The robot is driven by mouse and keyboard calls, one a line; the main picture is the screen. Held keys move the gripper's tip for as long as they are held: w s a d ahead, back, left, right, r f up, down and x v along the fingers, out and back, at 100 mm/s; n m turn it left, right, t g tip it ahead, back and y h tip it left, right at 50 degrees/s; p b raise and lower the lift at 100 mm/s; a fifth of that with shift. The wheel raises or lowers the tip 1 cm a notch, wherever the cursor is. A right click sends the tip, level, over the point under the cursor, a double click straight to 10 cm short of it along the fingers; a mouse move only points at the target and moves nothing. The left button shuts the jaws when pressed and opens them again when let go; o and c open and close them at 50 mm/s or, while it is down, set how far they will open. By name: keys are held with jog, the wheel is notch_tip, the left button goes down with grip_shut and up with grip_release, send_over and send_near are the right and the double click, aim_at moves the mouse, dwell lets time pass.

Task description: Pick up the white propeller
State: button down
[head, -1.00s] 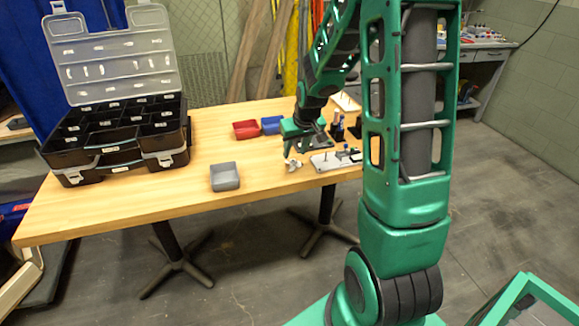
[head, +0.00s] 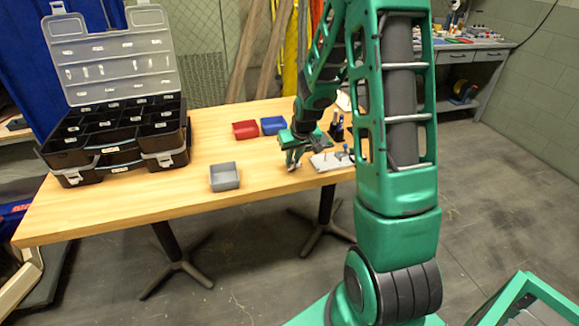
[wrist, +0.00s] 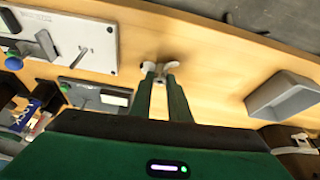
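The white propeller (wrist: 161,74) lies on the wooden table. In the wrist view it is at my fingertips, with white parts showing between them and just beyond them. In the head view only a small part of the propeller (head: 292,168) shows beneath the fingers. My gripper (head: 293,160) points down over it, low at the table. In the wrist view the two fingers of my gripper (wrist: 160,72) stand a narrow gap apart, around the propeller's middle. I cannot tell whether they press on it.
A grey bin (head: 224,176) stands left of my gripper, with red (head: 245,130) and blue (head: 272,125) bins behind. A light plate with fittings (head: 328,161) lies close on the right. A black open organizer case (head: 115,140) fills the table's left end. Bare tabletop lies between.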

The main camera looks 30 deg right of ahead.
aim_at(291, 167)
jog(key=shift+s+f, duration=0.1)
dwell(0.3)
jog(key=r, duration=0.2)
jog(key=a+r, duration=0.1)
jog(key=r, duration=0.1)
jog(key=shift+r, duration=0.35)
jog(key=s+a+r, duration=0.2)
jog(key=a+r, duration=0.4)
jog(key=a, duration=0.4)
jog(key=shift+s+a+r, duration=0.2)
jog(key=shift+s, duration=0.2)
jog(key=shift+f, duration=0.1)
